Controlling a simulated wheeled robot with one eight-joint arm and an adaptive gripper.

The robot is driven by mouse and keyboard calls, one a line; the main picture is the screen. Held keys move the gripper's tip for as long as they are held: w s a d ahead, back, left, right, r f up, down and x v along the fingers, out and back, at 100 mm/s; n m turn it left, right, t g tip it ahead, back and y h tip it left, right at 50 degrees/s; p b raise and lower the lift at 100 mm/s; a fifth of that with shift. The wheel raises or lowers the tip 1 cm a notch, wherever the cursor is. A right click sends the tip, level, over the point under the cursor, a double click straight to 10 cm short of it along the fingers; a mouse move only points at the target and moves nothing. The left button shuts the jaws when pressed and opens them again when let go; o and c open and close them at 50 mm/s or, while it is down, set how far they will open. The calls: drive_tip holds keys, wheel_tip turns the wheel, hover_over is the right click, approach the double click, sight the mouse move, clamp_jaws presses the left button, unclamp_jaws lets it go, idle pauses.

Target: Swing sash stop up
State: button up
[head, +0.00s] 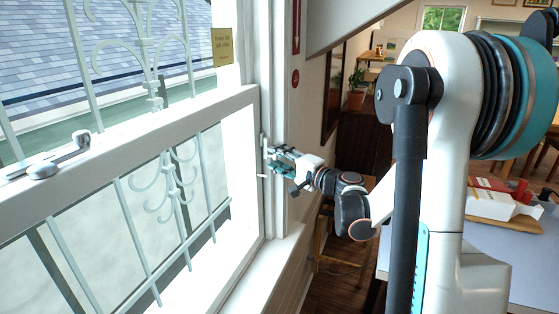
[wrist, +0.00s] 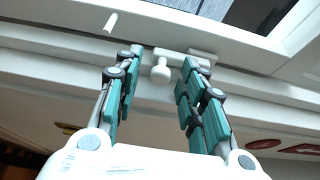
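The sash stop (wrist: 162,68) is a small white piece with a rounded knob, mounted on the white window frame. In the wrist view its knob sits between my two fingers, with a visible gap on both sides. A flat white bar and plate extend to the right behind it. My gripper (wrist: 161,60) has teal fingers, spread apart and holding nothing. In the head view my gripper (head: 280,160) is at the window's right jamb. The stop is small there and largely hidden by the fingers.
A white peg (wrist: 110,24) sticks out of the frame nearby. The lower sash (head: 130,127) carries a grey latch handle (head: 60,157) on its top rail. A yellow notice (head: 222,46) is on the glass. A table (head: 480,240) with boxes stands at right.

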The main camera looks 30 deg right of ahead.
clamp_jaws()
drive_tip(key=m+g+p, duration=0.1)
drive_tip(key=s+a+r+m+p, duration=0.1)
drive_tip(key=m, duration=0.1)
drive_tip(key=shift+a+g+p, duration=0.2)
drive_tip(key=shift+g+p, duration=0.1)
drive_tip(key=shift+g, duration=0.1)
drive_tip(key=shift+s+a+r+m+g+y+p, duration=0.35)
drive_tip(key=shift+r+m+g+y+p, duration=0.4)
drive_tip(key=shift+m, duration=0.95)
drive_tip(key=shift+s+a+r+m+g+y+p, duration=0.25)
drive_tip(key=shift+r+m+g+y+p, duration=0.2)
drive_tip(key=shift+r+m+g+p, duration=0.95)
drive_tip(key=shift+s+a+r+m+g+y+p, duration=0.15)
drive_tip(key=shift+s+a+m+g+y+p, duration=0.4)
drive_tip(key=shift+m, duration=1.45)
drive_tip(key=shift+w+d+t+p, duration=0.15)
drive_tip(key=shift+w+t+p, duration=0.15)
